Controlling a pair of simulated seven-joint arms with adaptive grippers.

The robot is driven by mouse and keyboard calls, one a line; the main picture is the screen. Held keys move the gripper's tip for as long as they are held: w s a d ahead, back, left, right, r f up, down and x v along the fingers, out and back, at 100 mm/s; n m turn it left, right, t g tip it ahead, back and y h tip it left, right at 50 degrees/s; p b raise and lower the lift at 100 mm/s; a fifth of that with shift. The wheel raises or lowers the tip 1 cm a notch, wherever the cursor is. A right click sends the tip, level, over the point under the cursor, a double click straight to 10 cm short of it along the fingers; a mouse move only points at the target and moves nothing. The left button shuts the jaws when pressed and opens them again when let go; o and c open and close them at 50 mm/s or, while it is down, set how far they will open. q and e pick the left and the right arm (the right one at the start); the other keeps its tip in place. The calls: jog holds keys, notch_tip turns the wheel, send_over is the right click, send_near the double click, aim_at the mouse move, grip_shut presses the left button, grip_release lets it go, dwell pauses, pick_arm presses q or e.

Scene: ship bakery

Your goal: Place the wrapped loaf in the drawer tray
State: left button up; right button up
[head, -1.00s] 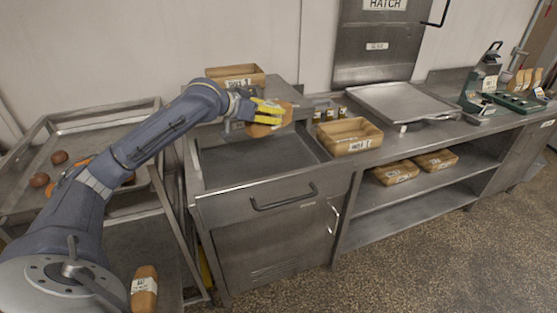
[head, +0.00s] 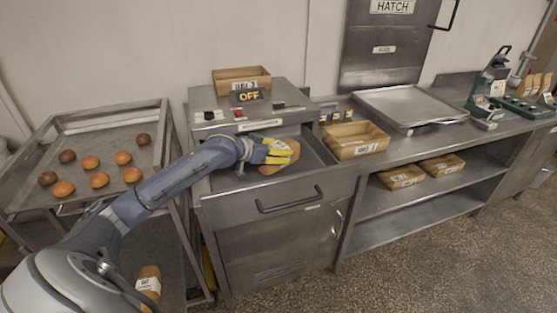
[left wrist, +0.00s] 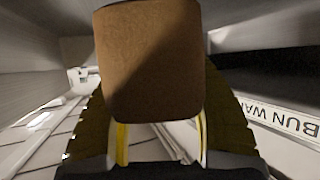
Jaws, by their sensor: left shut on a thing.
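The wrapped loaf (head: 279,160) is a brown, rounded block with a pale label. My left gripper (head: 278,152), with yellow fingers, is shut on it. The gripper holds the loaf within the opening of the pulled-out drawer tray (head: 228,181), towards its right half. I cannot tell whether the loaf touches the tray floor. In the left wrist view the loaf (left wrist: 150,60) fills the upper middle, between the two fingers (left wrist: 160,135). The drawer has a dark bar handle (head: 290,199) on its front. My right gripper is not in view.
A wooden box (head: 357,139) is on the counter to the right. A rack with several buns (head: 90,162) is at left. Another labelled loaf (head: 149,283) lies low on the rack. Two boxes (head: 401,177) sit on the shelf.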

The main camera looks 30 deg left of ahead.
pick_arm(q)
jog(key=shift+f, duration=1.75)
jog(key=shift+f, duration=0.1)
jog(key=o, duration=1.3)
jog(key=shift+s, duration=0.1)
jog(key=shift+v, duration=3.75)
